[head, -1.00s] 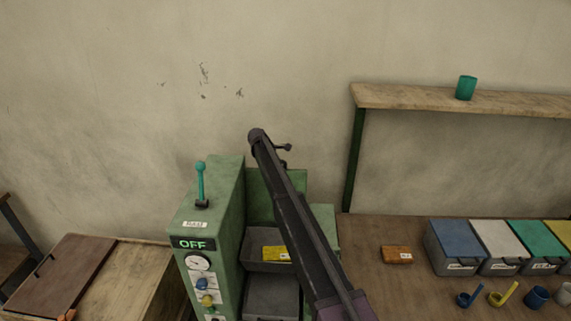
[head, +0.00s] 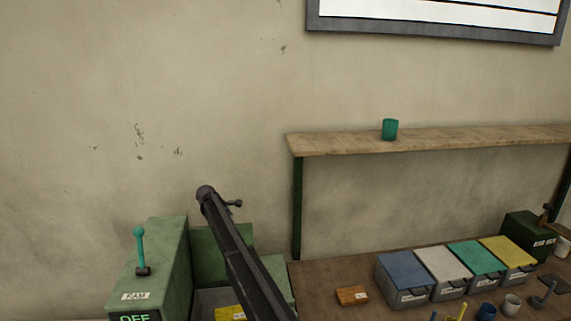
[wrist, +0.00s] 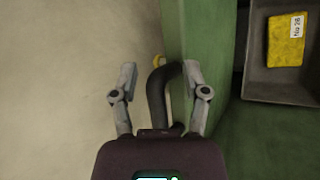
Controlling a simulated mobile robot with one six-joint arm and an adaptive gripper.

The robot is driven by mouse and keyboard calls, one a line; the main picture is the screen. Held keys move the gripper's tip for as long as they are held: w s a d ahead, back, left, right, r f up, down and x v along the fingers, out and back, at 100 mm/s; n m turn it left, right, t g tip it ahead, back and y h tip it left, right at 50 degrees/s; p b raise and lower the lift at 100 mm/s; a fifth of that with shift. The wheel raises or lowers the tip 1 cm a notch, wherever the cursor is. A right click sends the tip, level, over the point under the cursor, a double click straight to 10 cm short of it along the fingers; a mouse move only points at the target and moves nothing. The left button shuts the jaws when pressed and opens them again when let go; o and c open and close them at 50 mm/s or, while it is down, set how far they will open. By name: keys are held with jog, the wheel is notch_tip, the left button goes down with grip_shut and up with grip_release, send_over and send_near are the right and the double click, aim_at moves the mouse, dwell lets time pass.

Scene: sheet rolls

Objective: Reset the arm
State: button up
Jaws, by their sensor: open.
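My gripper (wrist: 160,76) shows in the wrist view with its two grey fingers spread apart. A dark curved bar (wrist: 157,100) shows between the fingers; I cannot tell whether it touches them or what it belongs to. Beyond the fingers are a pale surface and the green side of a machine (wrist: 210,45). In the head view, my dark arm (head: 238,258) slants up and left in front of the green machine (head: 155,265); I cannot make out the gripper's fingers there.
The machine has a teal lever (head: 140,248) and an OFF display. A grey tray (wrist: 278,90) holds a yellow labelled block (wrist: 287,40). To the right, a wooden table (head: 325,275) carries lidded boxes (head: 403,270), below a shelf (head: 340,143) with a teal cup (head: 390,130).

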jog(key=s+d+f+m+g+b, duration=0.1)
jog(key=s+d+f+m+b, duration=0.25)
jog(key=s+d, duration=0.6)
jog(key=s+d+f+m+g+y+b, duration=0.15)
jog(key=s+d+f+m, duration=0.35)
jog(key=d, duration=0.7)
jog(key=s+d+f+m+g+b, duration=0.1)
jog(key=s+d+f+b, duration=0.25)
jog(key=s+d, duration=0.55)
jog(key=s+d+f+m+b, duration=0.2)
jog(key=s+d, duration=0.3)
jog(key=s, duration=0.3)
jog(key=s+d+f+m+g+y+b, duration=0.1)
jog(key=s+d+f+m+b, duration=0.2)
jog(key=s+d, duration=0.3)
jog(key=s+d+f+m+g+y+b, duration=0.1)
jog(key=s+d+m, duration=0.3)
jog(key=s, duration=0.8)
jog(key=shift+s+d+f+b, duration=0.2)
jog(key=shift+d+f+b, duration=0.45)
jog(key=shift+f+b, duration=0.15)
